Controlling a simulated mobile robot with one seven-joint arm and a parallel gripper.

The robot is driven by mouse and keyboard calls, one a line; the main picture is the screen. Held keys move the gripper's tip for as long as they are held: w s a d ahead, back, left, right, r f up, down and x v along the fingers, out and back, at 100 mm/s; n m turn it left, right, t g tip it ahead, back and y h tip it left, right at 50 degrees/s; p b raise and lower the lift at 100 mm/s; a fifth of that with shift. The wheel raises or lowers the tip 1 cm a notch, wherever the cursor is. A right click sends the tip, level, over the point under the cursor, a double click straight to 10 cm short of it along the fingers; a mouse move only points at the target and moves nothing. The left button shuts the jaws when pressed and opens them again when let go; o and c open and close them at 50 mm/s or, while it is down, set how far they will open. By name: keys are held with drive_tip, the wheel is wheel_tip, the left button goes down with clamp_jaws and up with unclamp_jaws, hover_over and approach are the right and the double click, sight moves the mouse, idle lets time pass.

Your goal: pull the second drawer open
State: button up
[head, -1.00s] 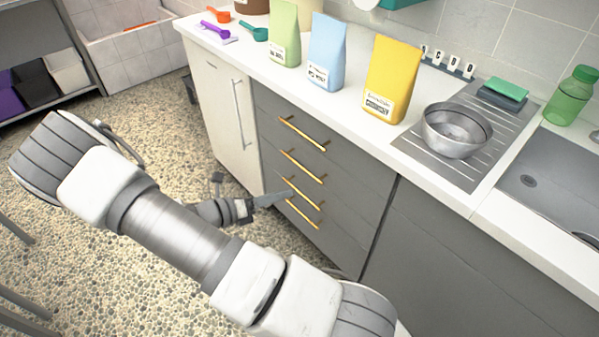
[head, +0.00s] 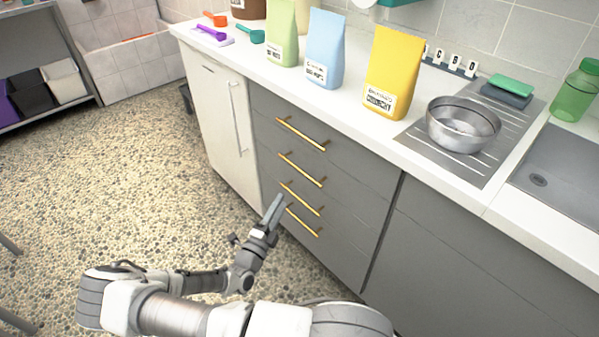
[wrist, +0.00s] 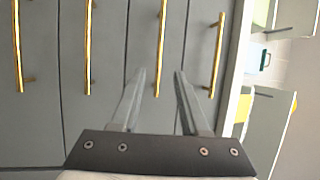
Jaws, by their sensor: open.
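The second drawer (head: 337,188) is the second from the top in a grey stack, and its front is flush with the others. Its brass bar handle (head: 301,169) is fully in view in the head view. My gripper (head: 278,198) is open and empty, in front of the stack, its tips low beside the third handle in the head picture. In the wrist view, the second handle (wrist: 162,45) lies between my open fingers (wrist: 160,74) in the picture, with the fingers apart from it. How far away the handle is cannot be told.
Other brass handles are close by: the top one (head: 301,133), the third (head: 302,198) and the bottom one (head: 302,220). A white cabinet door (head: 222,120) stands left of the stack.

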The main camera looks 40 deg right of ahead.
sight(300, 169)
drive_tip(key=b+x, duration=0.2)
drive_tip(key=x, duration=1.2)
drive_tip(key=shift+r+b, duration=0.1)
drive_tip(key=shift+b, duration=0.25)
drive_tip(key=shift+s, duration=0.1)
clamp_jaws()
idle(0.5)
